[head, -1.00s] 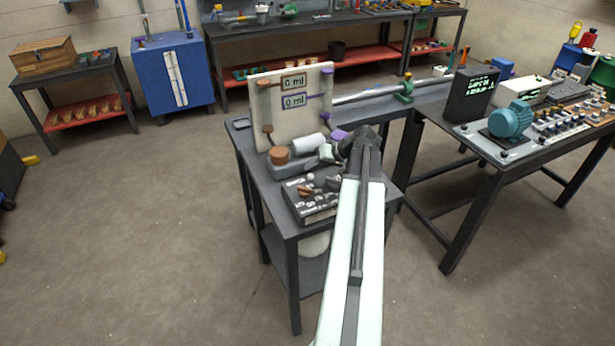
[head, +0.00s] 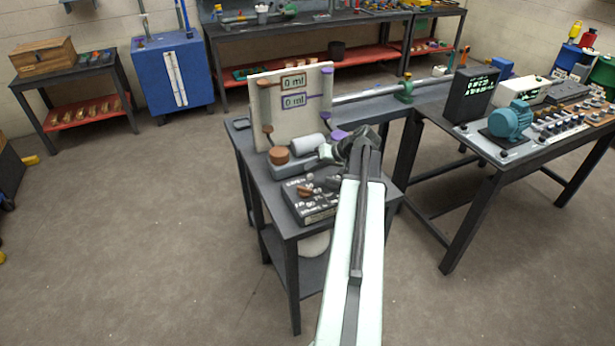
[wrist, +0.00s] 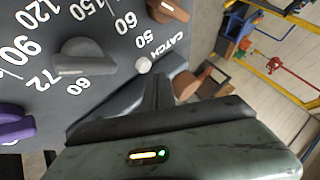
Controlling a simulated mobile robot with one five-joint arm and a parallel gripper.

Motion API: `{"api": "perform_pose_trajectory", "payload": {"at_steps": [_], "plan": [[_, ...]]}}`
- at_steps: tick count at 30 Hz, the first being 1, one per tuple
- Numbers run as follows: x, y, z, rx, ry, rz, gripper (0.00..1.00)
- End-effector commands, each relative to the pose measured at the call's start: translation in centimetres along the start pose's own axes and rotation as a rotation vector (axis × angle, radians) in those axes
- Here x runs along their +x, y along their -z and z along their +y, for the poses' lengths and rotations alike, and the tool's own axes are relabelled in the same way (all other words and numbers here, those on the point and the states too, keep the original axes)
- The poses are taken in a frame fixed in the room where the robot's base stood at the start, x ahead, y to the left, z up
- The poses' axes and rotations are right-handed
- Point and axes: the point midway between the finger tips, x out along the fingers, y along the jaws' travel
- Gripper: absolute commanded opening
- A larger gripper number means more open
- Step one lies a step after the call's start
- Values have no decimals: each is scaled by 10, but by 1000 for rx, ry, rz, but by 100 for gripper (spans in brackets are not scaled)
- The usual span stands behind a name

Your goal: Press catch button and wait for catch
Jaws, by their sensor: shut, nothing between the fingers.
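The white catch button (wrist: 143,65) sits beside the printed word CATCH on a dark control panel (wrist: 105,20) in the wrist view. A grey dial knob (wrist: 85,56) is to its left. My gripper (wrist: 156,78) is shut and empty, with its dark fingertips close beside the button; I cannot tell whether they touch it. The button is not clear there.
An upright board (head: 270,88) with two displays reading 0 ml stands behind the panel. A white cylinder (head: 308,143) and a brown knob (head: 279,155) stand before it. A table with a teal motor (head: 510,121) is at the right.

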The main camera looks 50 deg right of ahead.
Motion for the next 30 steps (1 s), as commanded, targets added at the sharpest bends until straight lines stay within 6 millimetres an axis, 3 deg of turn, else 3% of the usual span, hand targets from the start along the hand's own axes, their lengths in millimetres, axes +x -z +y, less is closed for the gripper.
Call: {"api": "perform_pose_trajectory", "payload": {"at_steps": [30], "plan": [[8, -9, 8, 0, 0, 0, 0]]}}
